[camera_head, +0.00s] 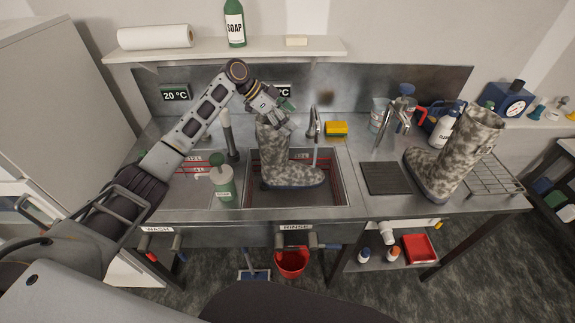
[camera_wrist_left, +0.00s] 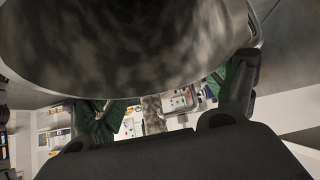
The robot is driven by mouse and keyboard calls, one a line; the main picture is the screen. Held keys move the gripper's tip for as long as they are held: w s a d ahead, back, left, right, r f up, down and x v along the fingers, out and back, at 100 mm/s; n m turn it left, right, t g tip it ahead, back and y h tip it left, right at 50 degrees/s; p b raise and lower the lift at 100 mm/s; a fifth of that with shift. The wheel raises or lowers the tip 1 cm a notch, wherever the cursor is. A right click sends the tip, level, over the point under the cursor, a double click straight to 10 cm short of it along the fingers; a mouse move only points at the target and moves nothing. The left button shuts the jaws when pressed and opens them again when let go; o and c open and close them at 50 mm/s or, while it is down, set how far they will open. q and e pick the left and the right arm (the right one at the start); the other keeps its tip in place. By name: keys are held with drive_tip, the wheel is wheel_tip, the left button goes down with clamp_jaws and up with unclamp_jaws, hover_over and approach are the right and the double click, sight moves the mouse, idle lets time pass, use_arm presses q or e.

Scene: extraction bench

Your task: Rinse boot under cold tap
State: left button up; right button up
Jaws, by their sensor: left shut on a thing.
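A camouflage-patterned boot (camera_head: 290,172) is upright in the rinse basin (camera_head: 340,196), its toe pointing right. My left gripper (camera_head: 282,112) is shut on the top of its shaft. In the left wrist view the boot's shaft (camera_wrist_left: 130,45) fills the upper part, close to the fingers. The rinse tap (camera_head: 313,122) stands behind the basin, and a thin stream seems to fall from it towards the boot's foot. A second camouflage boot (camera_head: 455,155) stands on the bench at the right. My right gripper is not in view.
A yellow sponge (camera_head: 336,128) lies behind. A red bucket (camera_head: 291,263) stands below.

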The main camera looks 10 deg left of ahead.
use_arm(q)
drive_tip(key=shift+w+d+r, duration=0.15)
drive_tip(key=shift+d, duration=0.3)
drive_tip(key=shift+a+p, duration=0.3)
drive_tip(key=shift+a, duration=0.3)
idle(0.7)
drive_tip(key=shift+s, duration=0.3)
drive_tip(key=s+d+p, duration=0.3)
drive_tip(key=s+p, duration=0.1)
drive_tip(key=s, duration=0.7)
drive_tip(key=shift+d, duration=0.2)
idle(1.8)
drive_tip(key=shift+s, duration=0.1)
idle(1.5)
